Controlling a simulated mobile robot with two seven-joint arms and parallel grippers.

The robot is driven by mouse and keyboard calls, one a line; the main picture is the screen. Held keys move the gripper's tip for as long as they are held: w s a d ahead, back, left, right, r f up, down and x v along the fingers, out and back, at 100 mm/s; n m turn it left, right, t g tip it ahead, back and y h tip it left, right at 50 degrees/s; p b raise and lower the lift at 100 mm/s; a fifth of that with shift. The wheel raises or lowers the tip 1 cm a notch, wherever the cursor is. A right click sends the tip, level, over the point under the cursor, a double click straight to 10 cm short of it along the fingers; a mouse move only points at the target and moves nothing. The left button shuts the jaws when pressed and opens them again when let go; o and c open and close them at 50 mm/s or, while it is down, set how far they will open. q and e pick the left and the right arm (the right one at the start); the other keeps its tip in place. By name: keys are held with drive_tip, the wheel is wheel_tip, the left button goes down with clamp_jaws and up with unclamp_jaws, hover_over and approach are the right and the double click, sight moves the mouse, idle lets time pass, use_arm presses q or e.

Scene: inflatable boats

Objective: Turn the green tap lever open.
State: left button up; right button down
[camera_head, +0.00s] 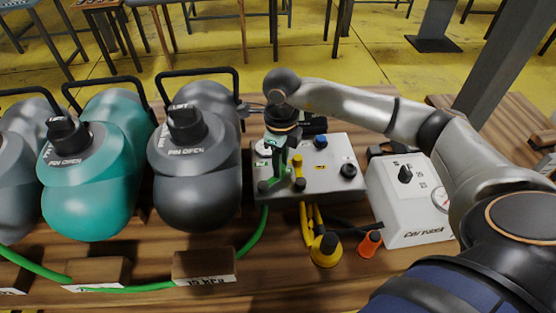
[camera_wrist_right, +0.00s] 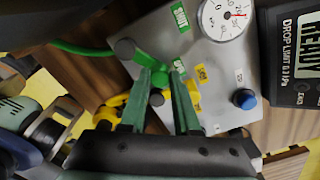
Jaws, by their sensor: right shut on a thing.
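The green tap lever (camera_head: 269,184) is on the grey panel box (camera_head: 322,178) in the middle of the bench. In the right wrist view the green tap (camera_wrist_right: 160,79) shows between the fingers. My right gripper (camera_head: 279,160) comes down from above and is shut on the lever. Its fingers (camera_wrist_right: 165,85) partly hide the lever, so its exact angle is hard to tell. A yellow tap (camera_head: 299,177) stands just right of it. My left gripper is in neither view.
Grey and teal inflatable boats (camera_head: 90,190) fill the left of the bench. A white device with a dial (camera_head: 411,199) stands right of the panel. A yellow fitting (camera_head: 325,250) and an orange cone (camera_head: 370,243) are in front. A green hose (camera_head: 256,235) runs left.

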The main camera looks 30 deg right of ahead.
drive_tip(key=shift+s+m, duration=0.1)
drive_tip(key=shift+m, duration=0.2)
drive_tip(key=c, duration=0.6)
unclamp_jaws()
drive_tip(key=shift+c, duration=0.2)
wheel_tip(320, 180, up, 13)
drive_tip(key=shift+f+b, duration=0.2)
drive_tip(key=shift+b, duration=0.25)
drive_tip(key=shift+s+f, duration=0.1)
